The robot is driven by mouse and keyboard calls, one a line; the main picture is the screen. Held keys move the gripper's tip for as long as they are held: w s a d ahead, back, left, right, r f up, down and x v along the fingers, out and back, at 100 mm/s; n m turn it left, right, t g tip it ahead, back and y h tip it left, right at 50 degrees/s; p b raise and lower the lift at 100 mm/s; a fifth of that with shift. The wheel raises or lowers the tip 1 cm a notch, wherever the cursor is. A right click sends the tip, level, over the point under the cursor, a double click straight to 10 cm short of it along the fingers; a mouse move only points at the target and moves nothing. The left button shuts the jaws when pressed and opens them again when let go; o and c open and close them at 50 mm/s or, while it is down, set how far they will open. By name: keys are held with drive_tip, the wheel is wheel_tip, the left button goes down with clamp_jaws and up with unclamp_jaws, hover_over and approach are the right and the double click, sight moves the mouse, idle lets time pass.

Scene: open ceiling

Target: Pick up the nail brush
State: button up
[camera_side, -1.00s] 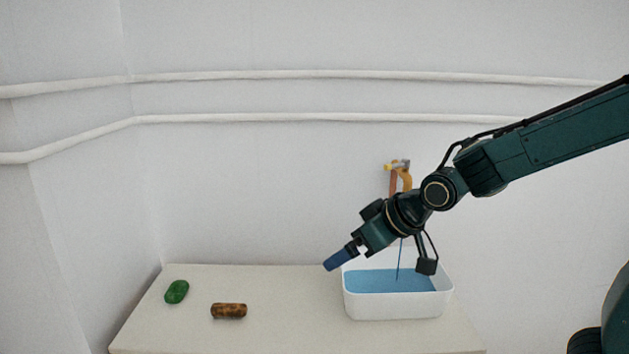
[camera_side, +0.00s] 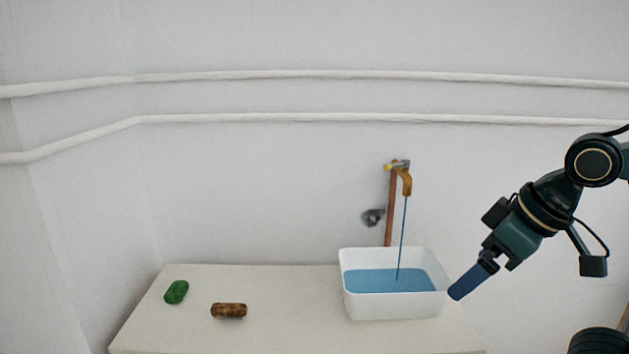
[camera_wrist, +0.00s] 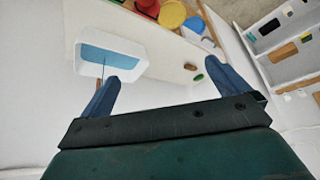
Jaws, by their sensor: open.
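A brown, mottled, short bar-like thing (camera_side: 228,311), which looks like the nail brush, lies on the pale counter (camera_side: 290,325), left of the middle. It shows small in the wrist view (camera_wrist: 190,66). A green rounded thing (camera_side: 176,292) lies to its left, and also shows in the wrist view (camera_wrist: 198,77). My gripper (camera_side: 462,290) has blue fingers and hangs at the right side of the basin, well apart from the brown thing. In the wrist view the fingers (camera_wrist: 162,75) are spread with nothing between them.
A white basin (camera_side: 395,308) with blue water stands on the counter's right part, under a running tap (camera_side: 405,182). The counter between basin and brown thing is clear. The wrist view shows red and yellow round things (camera_wrist: 172,14) and a shelf (camera_wrist: 290,50) with objects.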

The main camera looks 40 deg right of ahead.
drive_tip(key=shift+s, duration=0.1)
drive_tip(key=shift+c, duration=0.2)
drive_tip(key=c, duration=0.9)
drive_tip(key=shift+r, duration=0.1)
